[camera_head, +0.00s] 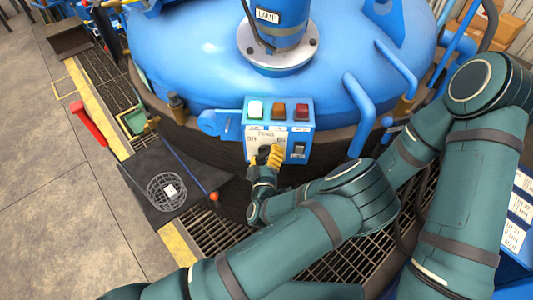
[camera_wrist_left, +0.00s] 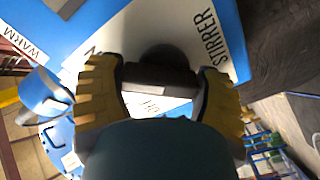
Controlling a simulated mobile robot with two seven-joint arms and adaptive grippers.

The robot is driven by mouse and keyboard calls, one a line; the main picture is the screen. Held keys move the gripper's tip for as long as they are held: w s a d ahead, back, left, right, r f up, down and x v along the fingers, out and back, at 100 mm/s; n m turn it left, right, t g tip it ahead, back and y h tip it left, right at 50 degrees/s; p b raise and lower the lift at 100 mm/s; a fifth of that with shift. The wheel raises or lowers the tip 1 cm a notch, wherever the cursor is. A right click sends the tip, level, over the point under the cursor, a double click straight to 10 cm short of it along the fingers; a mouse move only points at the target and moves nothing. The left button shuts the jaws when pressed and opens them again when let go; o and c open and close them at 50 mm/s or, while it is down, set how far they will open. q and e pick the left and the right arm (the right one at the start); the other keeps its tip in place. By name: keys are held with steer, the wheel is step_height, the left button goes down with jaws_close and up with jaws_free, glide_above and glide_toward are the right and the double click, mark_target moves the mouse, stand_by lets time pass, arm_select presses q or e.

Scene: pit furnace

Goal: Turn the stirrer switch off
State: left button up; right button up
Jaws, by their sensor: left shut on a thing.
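The blue control box (camera_head: 290,112) is on the side of the furnace, with a white panel on its front. My left gripper (camera_head: 268,155) is at the lower part of this panel. In the left wrist view, its two yellow ribbed fingers (camera_wrist_left: 160,84) are shut on the dark stirrer switch knob (camera_wrist_left: 166,58), one on each side. The STIRRER label (camera_wrist_left: 209,38) is beside the knob. The gripper hides much of the knob in the head view, and its turned position is hard to tell. My right gripper is not in view.
A black switch (camera_head: 298,148) is right of my gripper. A wire basket (camera_head: 166,192) is at left. Blue pipes (camera_head: 361,108) stand right of the box.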

arm_select(q)
steer(key=n+p, duration=0.2)
steer(key=n, duration=0.1)
steer(key=shift+s+n+p, duration=0.1)
steer(key=shift+n+p, duration=0.2)
steer(key=shift+p, duration=0.1)
steer(key=n+p, duration=0.2)
steer(key=n, duration=0.2)
steer(key=shift+a+n, duration=0.1)
steer(key=shift+n, duration=0.2)
steer(key=n+p, duration=0.2)
steer(key=n, duration=0.2)
steer(key=shift+a+f+n+p, duration=0.15)
steer(key=shift+n+p, duration=0.35)
steer(key=shift+n, duration=2)
steer(key=o, duration=1.1)
steer(key=shift+o, duration=0.2)
steer(key=shift+s, duration=0.1)
steer(key=s, duration=1.2)
